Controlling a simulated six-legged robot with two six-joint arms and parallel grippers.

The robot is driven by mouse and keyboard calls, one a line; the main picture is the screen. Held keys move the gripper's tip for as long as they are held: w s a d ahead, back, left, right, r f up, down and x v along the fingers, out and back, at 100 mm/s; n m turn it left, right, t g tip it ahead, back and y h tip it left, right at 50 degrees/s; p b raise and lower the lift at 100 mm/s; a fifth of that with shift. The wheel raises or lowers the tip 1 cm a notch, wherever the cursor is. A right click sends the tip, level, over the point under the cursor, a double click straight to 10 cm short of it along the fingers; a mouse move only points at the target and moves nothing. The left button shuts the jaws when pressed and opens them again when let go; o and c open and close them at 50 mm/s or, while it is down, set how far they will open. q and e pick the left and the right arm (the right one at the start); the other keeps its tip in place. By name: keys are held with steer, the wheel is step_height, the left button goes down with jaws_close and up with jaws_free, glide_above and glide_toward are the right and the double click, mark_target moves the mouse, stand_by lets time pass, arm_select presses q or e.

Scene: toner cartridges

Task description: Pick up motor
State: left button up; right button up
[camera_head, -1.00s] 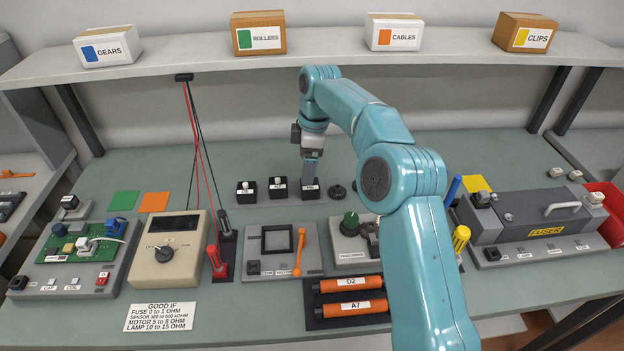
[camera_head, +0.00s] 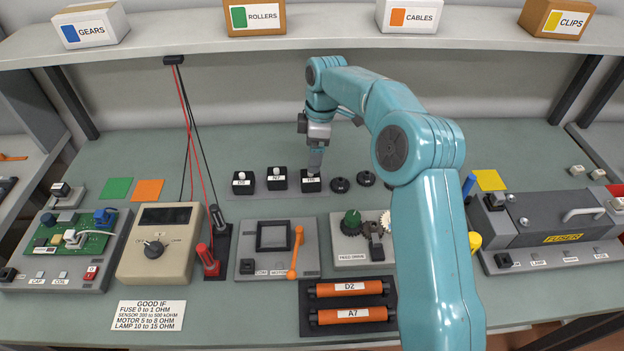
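Three small black blocks with white labels stand in a row on a grey strip at the back of the bench. The left block (camera_head: 243,183) and the middle block (camera_head: 277,180) have white knobs on top. The right block (camera_head: 311,184) has its top hidden by my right gripper (camera_head: 315,171). The labels are too small to read surely, so I cannot tell which block is the motor. My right gripper points down with its fingertips at the right block's top. Its finger gap does not show. My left gripper is out of view.
Black round parts (camera_head: 340,185) lie right of the blocks. In front stand a beige meter (camera_head: 160,252), a grey motor test panel (camera_head: 251,240), a feed-drive unit (camera_head: 349,247) and a roller tray (camera_head: 306,323). A fuser unit (camera_head: 545,221) stands right. A shelf (camera_head: 330,32) spans above.

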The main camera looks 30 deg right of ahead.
mark_target(311, 175)
steer(key=f, duration=0.3)
steer(key=shift+w+a+f, duration=0.2)
steer(key=shift+w+f, duration=0.1)
steer(key=shift+f, duration=0.5)
steer(key=shift+s+f, duration=0.25)
steer(key=shift+f, duration=0.25)
steer(key=f, duration=0.2)
steer(key=f+p, duration=0.1)
steer(key=f, duration=0.1)
steer(key=shift+w+f, duration=0.2)
steer(key=shift+f, duration=0.05)
steer(key=shift+s+a, duration=0.1)
steer(key=c, duration=1.1)
